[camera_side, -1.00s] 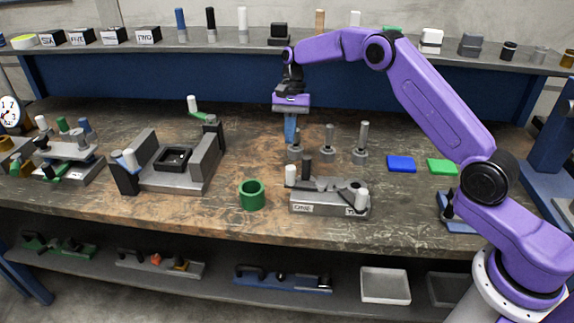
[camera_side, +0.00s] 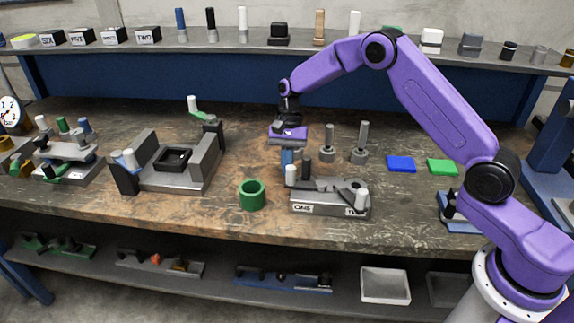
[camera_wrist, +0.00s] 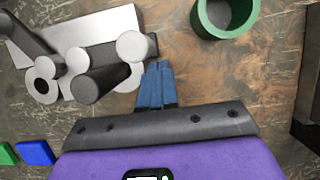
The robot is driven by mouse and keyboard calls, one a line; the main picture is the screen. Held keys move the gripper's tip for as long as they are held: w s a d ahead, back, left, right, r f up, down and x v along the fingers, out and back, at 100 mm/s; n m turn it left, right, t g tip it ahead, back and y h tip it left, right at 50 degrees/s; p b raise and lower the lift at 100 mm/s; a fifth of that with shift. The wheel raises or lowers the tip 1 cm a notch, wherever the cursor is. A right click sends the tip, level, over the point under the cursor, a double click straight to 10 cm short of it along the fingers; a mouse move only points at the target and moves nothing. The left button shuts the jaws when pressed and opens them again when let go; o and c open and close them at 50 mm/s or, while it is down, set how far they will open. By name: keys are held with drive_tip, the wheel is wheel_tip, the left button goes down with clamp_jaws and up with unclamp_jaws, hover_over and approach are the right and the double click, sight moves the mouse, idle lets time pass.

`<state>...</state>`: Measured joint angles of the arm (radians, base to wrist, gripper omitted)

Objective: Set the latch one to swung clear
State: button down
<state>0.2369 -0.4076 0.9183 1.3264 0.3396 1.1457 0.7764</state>
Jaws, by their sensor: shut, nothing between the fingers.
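The grey latch block (camera_side: 330,208) stands on the bench with a label ONE at its left and TWO at its right. Latch one has an upright white-capped handle (camera_side: 291,175) at the block's left end; a dark post stands beside it. In the wrist view the white cap (camera_wrist: 132,46) is just left of my fingertips. My gripper (camera_side: 287,163) has blue fingers, shut and empty, pointing down right behind that handle. The fingers also show in the wrist view (camera_wrist: 158,72). I cannot tell whether they touch the handle. Latch two's white-capped handle (camera_side: 361,200) is at the right end.
A green ring (camera_side: 252,195) stands left of the block. Metal posts (camera_side: 359,145) stand behind it, with blue (camera_side: 401,164) and green (camera_side: 442,167) pads to the right. A grey fixture (camera_side: 175,170) is farther left. Bare bench lies between the ring and block.

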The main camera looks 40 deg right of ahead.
drive_tip(key=shift+a, duration=0.15)
drive_tip(key=shift+s+a+n, duration=0.15)
drive_tip(key=shift+a+n, duration=0.05)
drive_tip(key=shift+n, duration=0.2)
drive_tip(key=shift+s+a+n+g+h, duration=0.15)
drive_tip(key=shift+s+a+n+h, duration=0.1)
drive_tip(key=shift+a+n, duration=0.2)
drive_tip(key=shift+s+a+n+g+h, duration=0.15)
drive_tip(key=shift+s+a+n+h, duration=0.15)
drive_tip(key=shift+n, duration=0.25)
drive_tip(key=s+a+n, duration=0.1)
drive_tip(key=s+a+n+h, duration=0.1)
drive_tip(key=n, duration=0.1)
drive_tip(key=shift+a+n, duration=0.15)
drive_tip(key=shift+n, duration=0.15)
drive_tip(key=shift+s+a+n+g+h, duration=0.15)
drive_tip(key=shift+s+a+n+h, duration=0.15)
drive_tip(key=shift+s+n, duration=0.25)
drive_tip(key=shift+s+a+n+g+h, duration=0.15)
drive_tip(key=shift+s+a+n+h, duration=0.1)
drive_tip(key=shift+s+n, duration=0.3)
drive_tip(key=shift+s+a+n+h, duration=0.2)
drive_tip(key=shift+s+n+h, duration=0.3)
drive_tip(key=shift+s+n, duration=0.75)
drive_tip(key=shift+w+n, duration=0.15)
drive_tip(key=shift+n, duration=0.1)
